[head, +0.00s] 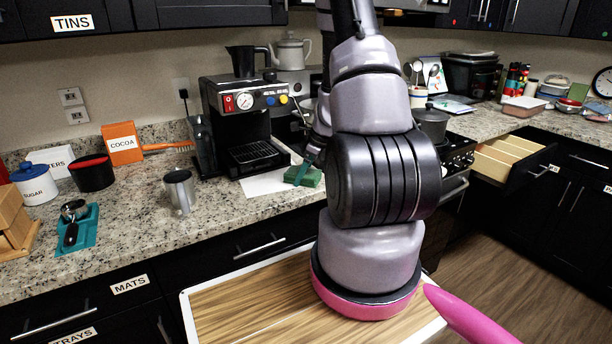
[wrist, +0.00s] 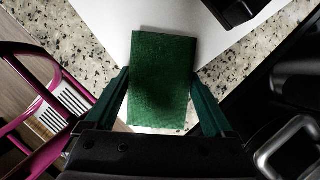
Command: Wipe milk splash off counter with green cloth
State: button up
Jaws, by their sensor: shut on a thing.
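The green cloth (head: 303,176) is a thick, folded-looking rectangle at the counter's front edge, right of the coffee machine. In the wrist view, the cloth (wrist: 160,70) lies between the two dark green fingers of my gripper (wrist: 160,100), which is shut on its sides. In the head view, my gripper (head: 309,163) is partly hidden behind my arm. A white, straight-edged sheet (head: 262,184) lies in front of the machine; it also shows under the cloth in the wrist view (wrist: 110,22). I cannot make out a distinct milk splash on the sheet or the granite counter (head: 135,225).
The coffee machine (head: 245,120) stands close behind the cloth. A steel jug (head: 180,191) stands to its left. The stove with a dark pot (head: 431,122) is to the right. An open drawer (head: 508,160) juts out at far right. Counter left of the jug has some clear room.

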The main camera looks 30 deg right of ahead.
jog(key=shift+w+a+f, duration=0.1)
jog(key=shift+w+a, duration=0.05)
jog(key=shift+w, duration=0.35)
jog(key=shift+w+a, duration=0.15)
jog(key=shift+w, duration=0.4)
